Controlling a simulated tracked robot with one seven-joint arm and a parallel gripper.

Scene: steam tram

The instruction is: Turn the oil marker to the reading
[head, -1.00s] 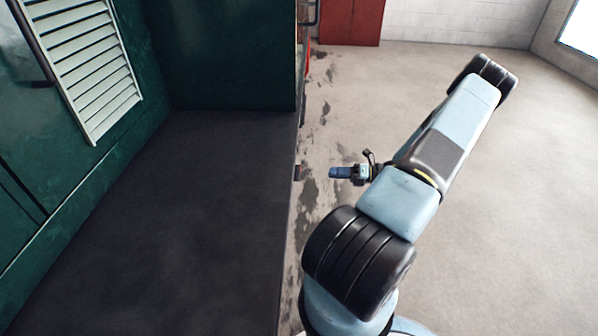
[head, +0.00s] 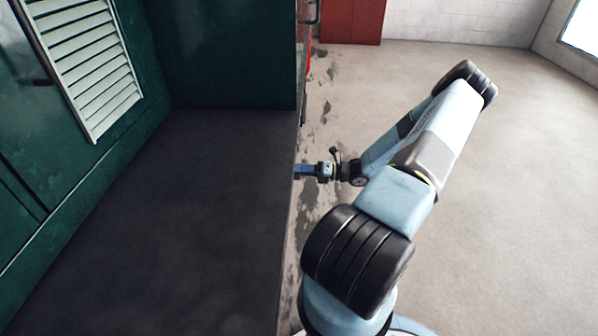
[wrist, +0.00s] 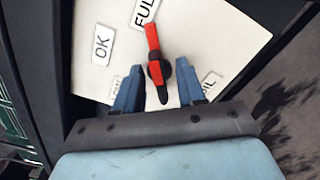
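The oil marker (wrist: 154,58) is a red pointer with a black hub on a white plate (wrist: 215,30), seen in the wrist view. Its long arm points up, with its tip beside the label FULL (wrist: 145,12), which is cut off by the frame. The label OK (wrist: 103,44) is to the left. My gripper (wrist: 160,84) is open, its blue fingers apart on either side of the marker's short lower end, with gaps on both sides. In the head view my gripper (head: 304,170) is at the dark deck's right edge; the marker is hidden there.
A label ending in IL (wrist: 210,82) and another label (wrist: 118,84) are partly covered by my fingers. A dark frame (wrist: 60,60) borders the plate. The dark deck (head: 190,220) and green louvred wall (head: 95,70) lie left; open floor (head: 510,200) lies right.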

